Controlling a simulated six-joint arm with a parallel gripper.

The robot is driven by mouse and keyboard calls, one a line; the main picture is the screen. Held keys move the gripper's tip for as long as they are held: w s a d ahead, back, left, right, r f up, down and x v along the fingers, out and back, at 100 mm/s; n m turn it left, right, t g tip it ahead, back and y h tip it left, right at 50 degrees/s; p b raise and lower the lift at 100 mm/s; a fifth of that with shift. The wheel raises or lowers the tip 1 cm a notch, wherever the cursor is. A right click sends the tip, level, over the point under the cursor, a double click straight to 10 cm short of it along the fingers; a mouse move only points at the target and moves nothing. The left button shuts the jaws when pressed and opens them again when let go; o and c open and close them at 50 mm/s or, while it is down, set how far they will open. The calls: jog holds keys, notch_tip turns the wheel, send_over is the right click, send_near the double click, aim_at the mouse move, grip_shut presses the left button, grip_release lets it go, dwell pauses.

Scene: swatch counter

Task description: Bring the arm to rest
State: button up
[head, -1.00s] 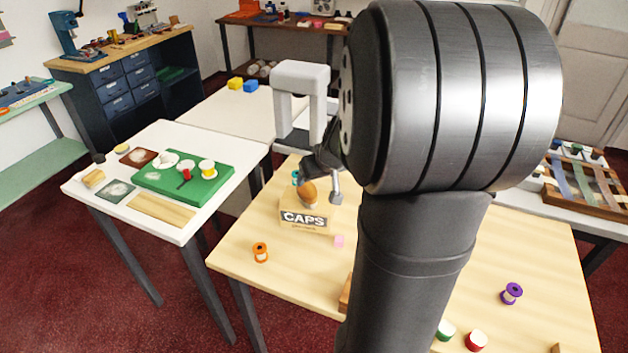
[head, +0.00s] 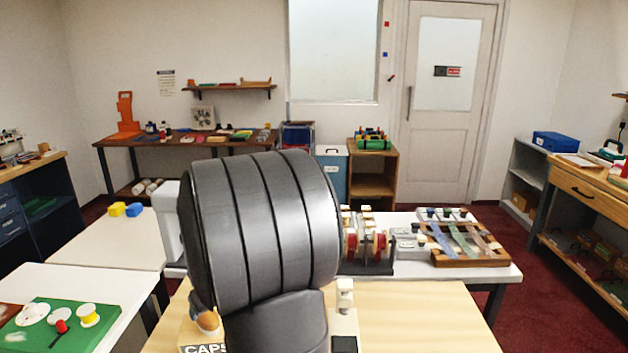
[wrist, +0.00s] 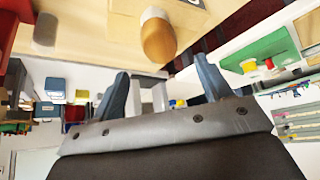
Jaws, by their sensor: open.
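My gripper (wrist: 163,78) shows in the wrist view, its two blue-grey fingers spread apart with nothing held between them. In the head view my dark, ribbed arm fills the lower middle and hides the gripper. A brown, egg-shaped piece with a white end (wrist: 159,42) shows beyond the fingers in the wrist view, apart from them. In the head view a brown rounded piece (head: 208,321) shows at the box marked CAPS (head: 190,333), at the left edge of my arm. The wooden table (head: 420,318) lies under and around the arm.
A white table (head: 85,265) with a green board (head: 45,330) stands at the left. Behind the arm, a white table (head: 490,272) carries a wooden rack (head: 470,257) and spool holders. A white-topped piece (head: 345,290) stands close right of my arm. The wooden tabletop farther right looks clear.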

jog(key=x, duration=0.7)
jog(key=shift+f, duration=0.35)
jog(key=shift+w+r, duration=0.1)
jog(key=shift+r, duration=0.1)
